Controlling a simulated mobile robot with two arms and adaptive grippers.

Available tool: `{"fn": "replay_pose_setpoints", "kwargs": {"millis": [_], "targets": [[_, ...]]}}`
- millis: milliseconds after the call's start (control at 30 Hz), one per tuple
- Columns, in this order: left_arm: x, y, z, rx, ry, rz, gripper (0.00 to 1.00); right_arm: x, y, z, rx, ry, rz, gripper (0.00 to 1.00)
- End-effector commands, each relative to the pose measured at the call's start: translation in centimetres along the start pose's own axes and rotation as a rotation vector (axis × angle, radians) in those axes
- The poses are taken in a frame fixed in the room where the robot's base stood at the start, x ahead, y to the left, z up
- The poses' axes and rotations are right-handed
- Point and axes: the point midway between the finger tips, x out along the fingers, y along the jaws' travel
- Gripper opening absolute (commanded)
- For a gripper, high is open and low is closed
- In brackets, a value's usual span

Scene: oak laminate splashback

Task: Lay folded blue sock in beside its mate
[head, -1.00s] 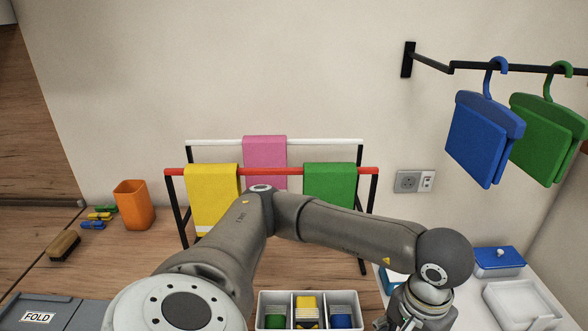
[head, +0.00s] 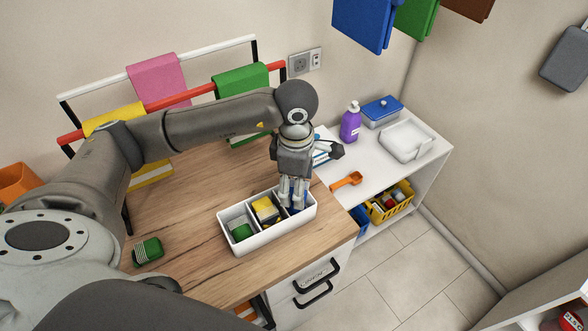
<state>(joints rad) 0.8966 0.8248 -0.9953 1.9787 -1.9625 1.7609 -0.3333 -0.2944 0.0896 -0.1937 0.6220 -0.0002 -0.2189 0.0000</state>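A white three-compartment tray (head: 262,239) stands near the front right of the wooden worktop. Something blue (head: 297,210) shows low in its right compartment, mostly hidden by my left gripper. I cannot tell whether this is one blue sock or two. My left gripper (head: 292,204) points down into that right compartment. Its fingertips are partly hidden, so I cannot tell whether it is open, or shut on a sock. The middle compartment holds a yellow and black sock (head: 265,207). The left one holds a green sock (head: 242,232). My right gripper is not in view.
A folded green striped sock (head: 147,250) lies on the worktop, left of the tray. A drying rack (head: 160,103) with cloths stands behind. To the right, a white shelf unit (head: 381,177) carries an orange scoop (head: 346,181), purple bottle (head: 350,122) and blue-lidded box (head: 382,110).

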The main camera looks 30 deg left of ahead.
Motion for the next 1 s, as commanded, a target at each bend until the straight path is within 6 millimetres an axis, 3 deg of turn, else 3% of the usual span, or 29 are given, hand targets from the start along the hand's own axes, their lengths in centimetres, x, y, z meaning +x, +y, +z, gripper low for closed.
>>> {"fn": "replay_pose_setpoints", "kwargs": {"millis": [200,400,1000], "targets": [[0.1,1.4,-0.6,-0.46,0.009,-0.001,0.49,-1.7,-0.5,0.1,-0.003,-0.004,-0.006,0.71],[0.5,2.1,-1.0,-0.708,0.016,0.001,0.49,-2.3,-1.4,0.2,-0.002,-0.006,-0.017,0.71],[0.8,2.3,-1.1,-0.77,0.017,0.002,0.49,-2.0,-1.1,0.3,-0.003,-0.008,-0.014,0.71]]}}
